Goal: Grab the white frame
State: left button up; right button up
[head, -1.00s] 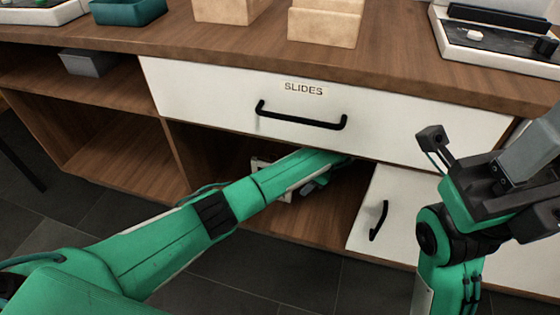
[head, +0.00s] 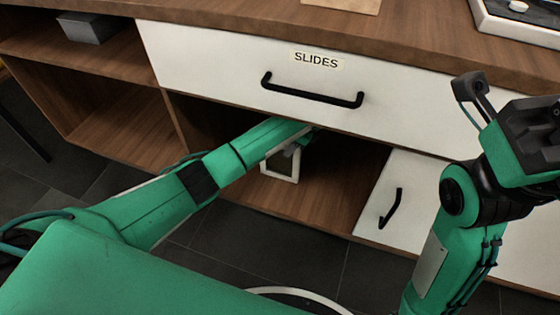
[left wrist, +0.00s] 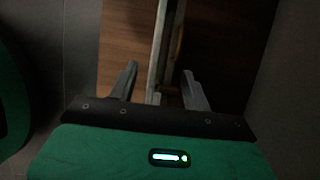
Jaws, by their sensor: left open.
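The white frame (head: 282,166) stands upright in the open compartment below the drawer, partly hidden behind my left arm in the head view. In the left wrist view the frame (left wrist: 155,62) shows nearly edge-on as a thin pale strip. My left gripper (left wrist: 160,72) is open, with one finger on each side of that strip. Gaps show between the strip and both fingers. In the head view my left gripper (head: 292,147) reaches into the compartment and is mostly hidden; its fingers cannot be made out. My right arm is at the right; its fingers are not visible.
A white drawer (head: 220,75) labelled SLIDES, with a black handle (head: 311,92), lies directly above the compartment. A white door (head: 415,185) closes off its right side. Bare wooden floor (head: 325,195) shows right of the frame. A grey box (head: 88,27) sits on the left shelf.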

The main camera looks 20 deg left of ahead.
aim_at(280, 156)
pick_arm(q)
jog(key=a+b, duration=0.1)
jog(key=a, duration=0.1)
jog(key=a+f+b, duration=0.1)
jog(key=shift+a+f, duration=0.1)
jog(key=shift+a, duration=0.25)
grip_shut()
